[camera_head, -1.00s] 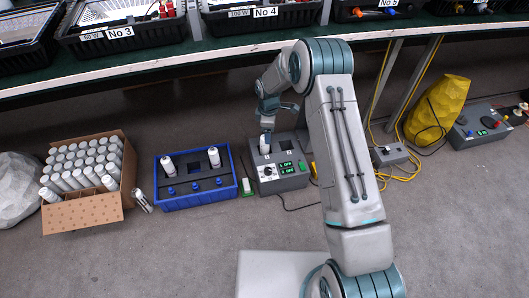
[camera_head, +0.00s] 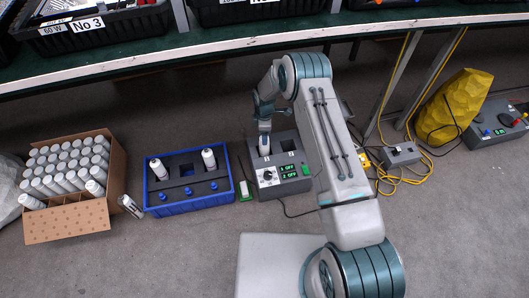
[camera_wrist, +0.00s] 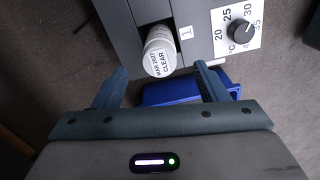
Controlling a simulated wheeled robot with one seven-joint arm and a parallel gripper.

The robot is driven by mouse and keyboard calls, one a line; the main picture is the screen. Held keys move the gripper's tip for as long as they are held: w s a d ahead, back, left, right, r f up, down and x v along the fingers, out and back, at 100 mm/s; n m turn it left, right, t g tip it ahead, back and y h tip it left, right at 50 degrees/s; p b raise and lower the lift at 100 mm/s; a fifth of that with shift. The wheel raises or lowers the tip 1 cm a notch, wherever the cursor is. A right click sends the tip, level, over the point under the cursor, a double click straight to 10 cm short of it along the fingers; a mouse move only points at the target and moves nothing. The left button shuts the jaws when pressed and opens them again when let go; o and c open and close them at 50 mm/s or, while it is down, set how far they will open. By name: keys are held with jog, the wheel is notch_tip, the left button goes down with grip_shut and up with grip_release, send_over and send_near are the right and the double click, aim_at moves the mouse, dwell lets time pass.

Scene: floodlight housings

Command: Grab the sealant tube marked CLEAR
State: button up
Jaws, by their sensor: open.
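The sealant tube marked CLEAR (camera_wrist: 160,52) is white. It stands in slot 1 of a grey control box (camera_wrist: 116,22), its end with the printed label facing the wrist camera. In the head view the grey box (camera_head: 270,186) stands on the floor, and the tube (camera_head: 264,146) shows in its left slot, partly covered by my gripper. My gripper (camera_wrist: 160,72) is open, its two fingers apart on either side of the tube's labelled end. Nothing is held.
A blue crate (camera_head: 190,207) with two white tubes stands left of the box. The green shelf (camera_head: 110,60) crosses above. Yellow cable lies to the right.

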aim_at(264, 151)
notch_tip(264, 151, down, 8)
jog(key=shift+r+b, duration=0.25)
jog(key=shift+b, duration=0.85)
jog(key=shift+r, duration=0.1)
grip_shut()
